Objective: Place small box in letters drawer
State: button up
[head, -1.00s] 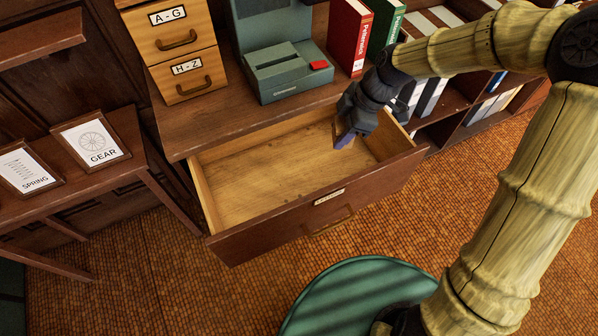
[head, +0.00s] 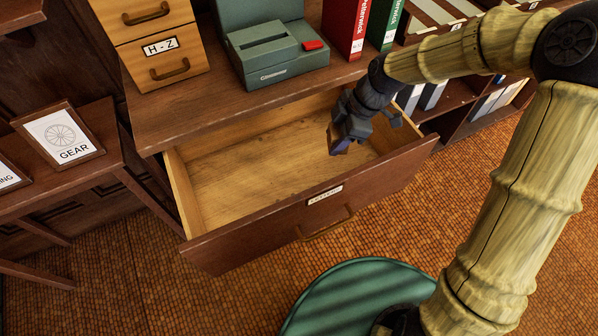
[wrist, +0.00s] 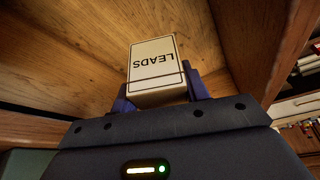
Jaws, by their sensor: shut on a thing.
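The small box (wrist: 155,62) is pale with a dark line and the word LEADS, upside down in the wrist view. My gripper (wrist: 160,88) is shut on it, with a blue finger on each side. In the head view my gripper (head: 338,146) is inside or just above the right part of the open letters drawer (head: 290,226); the box is mostly hidden there. The drawer has a bare pale wood floor and a label on its brown front. The wrist view shows drawer wood around the box. I cannot tell whether the box touches the floor.
The desk top (head: 190,110) overhangs the drawer's back. On it stand a teal machine (head: 275,52), a wooden file cabinet (head: 160,50), a red binder (head: 345,28) and a green binder (head: 385,25). The drawer's left and middle are empty.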

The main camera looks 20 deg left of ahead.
notch_tip(320, 180, down, 14)
jog(key=shift+w+r+b, duration=0.1)
jog(key=shift+b, duration=0.85)
jog(key=shift+f, duration=2)
jog(key=shift+b, duration=0.3)
jog(key=shift+f, duration=0.15)
jog(key=o, duration=1)
jog(key=shift+p+v, duration=0.5)
jog(key=shift+v, duration=3.45)
